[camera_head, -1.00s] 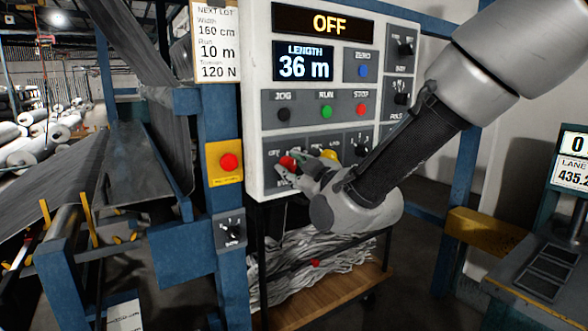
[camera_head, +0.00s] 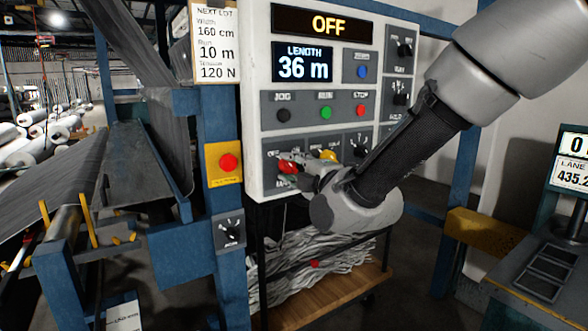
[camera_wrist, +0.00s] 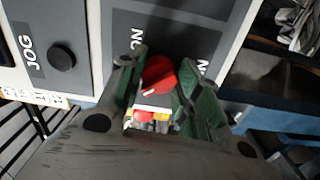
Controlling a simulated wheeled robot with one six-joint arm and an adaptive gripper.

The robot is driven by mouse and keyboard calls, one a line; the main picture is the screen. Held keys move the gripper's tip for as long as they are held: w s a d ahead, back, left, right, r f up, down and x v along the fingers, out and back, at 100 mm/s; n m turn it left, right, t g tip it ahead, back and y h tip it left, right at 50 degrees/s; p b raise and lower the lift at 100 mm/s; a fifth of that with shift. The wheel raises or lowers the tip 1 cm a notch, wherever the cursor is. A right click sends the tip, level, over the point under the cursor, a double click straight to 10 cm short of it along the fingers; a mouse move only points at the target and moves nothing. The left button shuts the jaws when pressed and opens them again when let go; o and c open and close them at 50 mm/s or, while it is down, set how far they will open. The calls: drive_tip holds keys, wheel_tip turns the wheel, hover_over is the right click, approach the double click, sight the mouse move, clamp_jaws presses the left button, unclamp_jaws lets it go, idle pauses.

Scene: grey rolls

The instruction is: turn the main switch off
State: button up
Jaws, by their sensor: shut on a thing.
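The main switch, a red rotary knob (camera_head: 287,167), sits at the lower left of the white control panel (camera_head: 258,60). My gripper (camera_head: 296,166) reaches it from the right. In the wrist view the red knob (camera_wrist: 158,76) is between the two green-padded fingers of my gripper (camera_wrist: 160,73), which are shut on it. The fingers hide part of the knob and its labels; "ON" lettering shows nearby. The panel's top display (camera_head: 326,24) reads OFF.
JOG (camera_head: 283,115), RUN (camera_head: 325,112) and STOP (camera_head: 360,110) buttons sit above the knob. A yellow knob (camera_head: 328,155) is close right of it. A red button on a yellow box (camera_head: 228,162) is on the blue post to the left.

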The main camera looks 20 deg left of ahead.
drive_tip(key=shift+n, duration=0.5)
drive_tip(key=o, duration=1)
drive_tip(key=shift+s, duration=0.1)
drive_tip(key=v, duration=1.2)
